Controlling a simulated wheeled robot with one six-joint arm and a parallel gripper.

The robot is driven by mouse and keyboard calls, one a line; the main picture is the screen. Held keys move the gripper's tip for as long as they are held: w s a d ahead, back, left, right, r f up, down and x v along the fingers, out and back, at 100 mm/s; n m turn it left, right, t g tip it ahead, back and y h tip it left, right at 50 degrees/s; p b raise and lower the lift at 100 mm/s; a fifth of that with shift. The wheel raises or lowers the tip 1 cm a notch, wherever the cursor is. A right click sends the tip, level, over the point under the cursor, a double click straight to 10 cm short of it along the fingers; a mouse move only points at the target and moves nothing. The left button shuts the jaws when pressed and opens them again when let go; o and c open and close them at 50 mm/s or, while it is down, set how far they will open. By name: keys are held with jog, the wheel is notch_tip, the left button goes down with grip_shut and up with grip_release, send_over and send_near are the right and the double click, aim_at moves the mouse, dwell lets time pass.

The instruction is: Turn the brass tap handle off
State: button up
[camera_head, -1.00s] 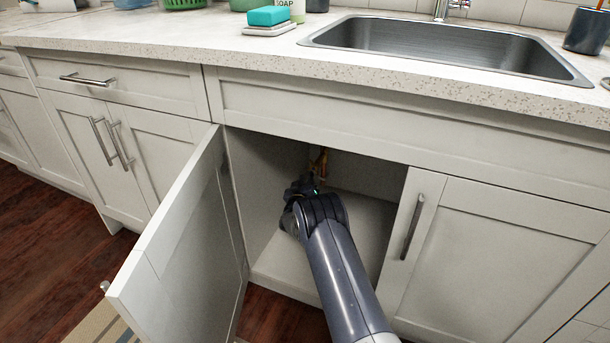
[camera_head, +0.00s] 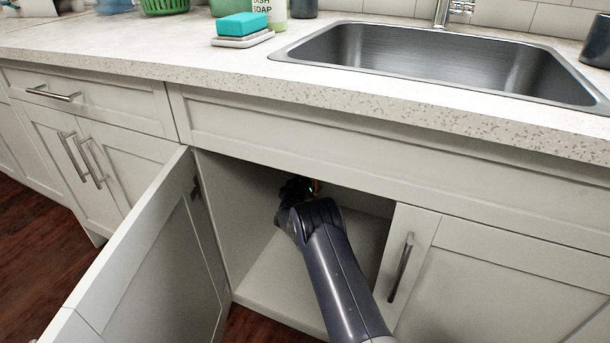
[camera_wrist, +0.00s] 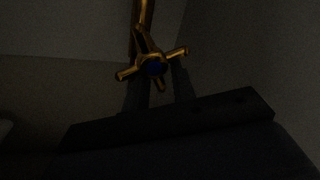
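The brass tap handle (camera_wrist: 152,66) shows in the dim wrist view as a cross-shaped knob with several spokes and a dark blue centre. It sits on a brass pipe (camera_wrist: 145,15) that runs up out of the picture. My gripper (camera_wrist: 160,82) is just below the handle in that view. Its two dark fingers are apart, and a lower spoke shows between them. Contact cannot be told in the dark. In the head view my gripper (camera_head: 298,190) is inside the open cabinet, and it hides nearly all of the tap.
The open cabinet door (camera_head: 150,260) stands out to the left of my arm. The closed right door (camera_head: 500,285) with its bar handle (camera_head: 401,267) is close on the right. The counter (camera_head: 200,75) with the sink (camera_head: 440,60) overhangs the opening. The cabinet floor (camera_head: 275,270) looks clear.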

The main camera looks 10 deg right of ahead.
jog(key=shift+c, duration=0.6)
grip_shut()
jog(key=shift+m, duration=0.3)
jog(key=shift+s+d+r+m+t+h, duration=0.1)
jog(key=shift+d+m+t+h, duration=0.1)
jog(key=shift+m, duration=0.7)
jog(key=shift+s+d+f+m+t+h, duration=0.1)
jog(key=shift+d+m+h, duration=0.1)
jog(key=shift+m, duration=0.7)
jog(key=shift+s+d+r+m+t+h, duration=0.1)
jog(key=shift+m+h, duration=0.1)
jog(key=shift+m, duration=0.7)
jog(key=shift+o, duration=0.6)
grip_release()
